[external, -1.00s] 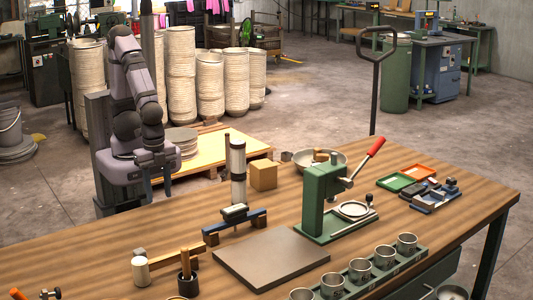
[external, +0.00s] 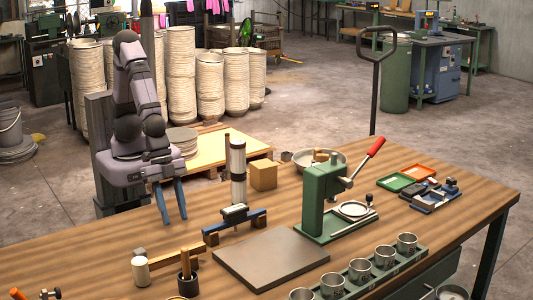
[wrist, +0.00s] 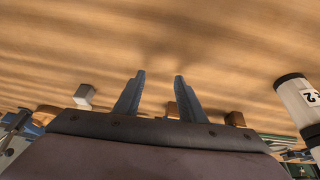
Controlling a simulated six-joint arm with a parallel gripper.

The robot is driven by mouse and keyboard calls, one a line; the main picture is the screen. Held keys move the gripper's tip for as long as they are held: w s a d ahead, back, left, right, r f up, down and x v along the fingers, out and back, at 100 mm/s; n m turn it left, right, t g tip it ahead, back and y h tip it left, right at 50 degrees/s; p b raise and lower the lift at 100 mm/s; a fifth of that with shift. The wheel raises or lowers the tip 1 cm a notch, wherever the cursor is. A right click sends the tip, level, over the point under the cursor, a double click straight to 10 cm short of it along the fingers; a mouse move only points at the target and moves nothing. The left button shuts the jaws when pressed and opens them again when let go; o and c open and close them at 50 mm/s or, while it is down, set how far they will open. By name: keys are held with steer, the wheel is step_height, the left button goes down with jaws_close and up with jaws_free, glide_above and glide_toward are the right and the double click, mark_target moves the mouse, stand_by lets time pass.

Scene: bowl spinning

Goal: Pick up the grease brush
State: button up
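A wooden handle (external: 185,262), likely the grease brush, stands upright in a dark cup (external: 188,285) at the front left of the table. Its lower end is hidden in the cup. My gripper (external: 174,220) is above the table's back left part, behind and apart from the cup. Its two blue-grey fingers point down, spread apart with nothing between them. In the wrist view my gripper (wrist: 160,75) is also open and empty over bare wood. I cannot make out the brush in that view.
A grey plate (external: 270,258) and green press (external: 318,200) are further right.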

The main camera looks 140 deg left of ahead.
mark_target(186, 256)
steer(key=w+d+r+t, duration=0.1)
steer(key=w+d+t, duration=0.1)
steer(key=w, duration=0.3)
steer(key=w+d+r+t, duration=0.1)
steer(key=w+t, duration=0.1)
steer(key=w, duration=0.4)
steer(key=w+d+r+t+h+b, duration=0.1)
steer(key=w+d+t, duration=0.1)
steer(key=w, duration=0.4)
steer(key=shift+w+d+r, duration=0.1)
steer(key=shift+d+r, duration=0.05)
steer(key=shift+d, duration=0.2)
steer(key=shift+w+d+r+m+t+h+b, duration=0.45)
steer(key=shift+w+d+t+b, duration=0.5)
steer(key=shift+w, duration=0.8)
steer(key=shift+w+d+r+m+t+h+b, duration=0.2)
steer(key=shift+w+d+m+t+h+b, duration=0.45)
steer(key=shift+w+d+t, duration=0.85)
steer(key=shift+w+d+r+m+t+h+b, duration=0.45)
steer(key=shift+w+d+t+b, duration=0.35)
steer(key=shift+w, duration=1.25)
steer(key=shift+w+r+p, duration=0.15)
steer(key=shift+w+p, duration=0.85)
steer(key=shift+w, duration=0.75)
steer(key=shift+x, duration=0.85)
steer(key=shift+d, duration=0.1)
jaws_close()
